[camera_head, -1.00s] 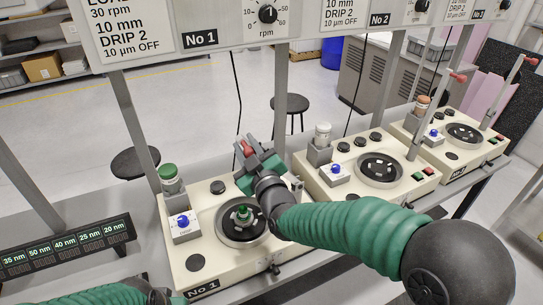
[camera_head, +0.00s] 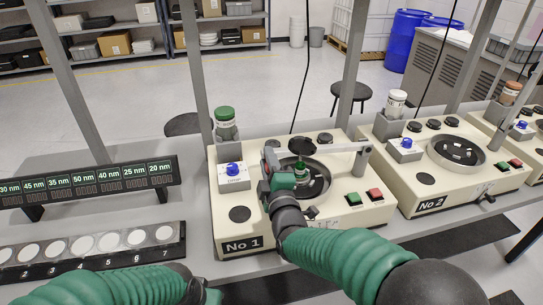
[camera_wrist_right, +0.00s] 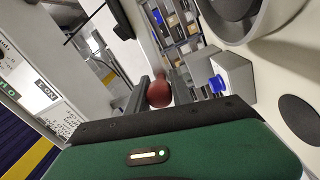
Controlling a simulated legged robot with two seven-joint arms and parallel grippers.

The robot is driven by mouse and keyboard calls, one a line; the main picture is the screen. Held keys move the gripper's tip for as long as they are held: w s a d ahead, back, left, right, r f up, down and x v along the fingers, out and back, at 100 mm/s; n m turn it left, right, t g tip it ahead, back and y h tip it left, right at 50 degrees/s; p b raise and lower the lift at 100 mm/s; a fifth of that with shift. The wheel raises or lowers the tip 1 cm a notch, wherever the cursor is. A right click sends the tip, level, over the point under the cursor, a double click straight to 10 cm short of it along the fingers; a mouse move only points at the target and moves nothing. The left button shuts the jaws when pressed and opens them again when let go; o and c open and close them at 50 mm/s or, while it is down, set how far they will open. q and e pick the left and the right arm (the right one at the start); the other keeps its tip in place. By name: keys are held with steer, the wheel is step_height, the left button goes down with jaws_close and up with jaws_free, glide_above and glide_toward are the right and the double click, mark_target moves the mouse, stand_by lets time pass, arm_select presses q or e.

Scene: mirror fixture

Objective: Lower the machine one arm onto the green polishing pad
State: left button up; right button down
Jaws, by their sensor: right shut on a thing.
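The machine one arm (camera_head: 337,148) is a grey bar running almost level from its post at the machine's right side across the polishing bowl (camera_head: 318,184). A dark round piece (camera_head: 303,146) shows at the bar over the bowl. The green polishing pad (camera_head: 304,168) shows just beneath it; I cannot tell whether they touch. My right gripper (camera_head: 269,158) is at the bar's left end. In the wrist view, my right gripper (camera_wrist_right: 160,90) is shut on the arm's red ball knob (camera_wrist_right: 159,93). Of my left arm, only green sleeve and a dark wrist part show at bottom left.
Machine one (camera_head: 349,213) has a green-capped bottle (camera_head: 225,122), a blue knob (camera_head: 232,169) and green and red buttons. Machine two (camera_head: 452,182) stands to the right. A row of white discs (camera_head: 83,246) and a nm display (camera_head: 90,184) lie left.

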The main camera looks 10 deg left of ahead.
steer(key=shift+f+n+b, duration=0.5)
steer(key=shift+f+b, duration=0.05)
steer(key=shift+f, duration=0.65)
steer(key=c, duration=1.1)
jaws_free()
steer(key=shift+c, duration=0.2)
steer(key=shift+f, duration=0.15)
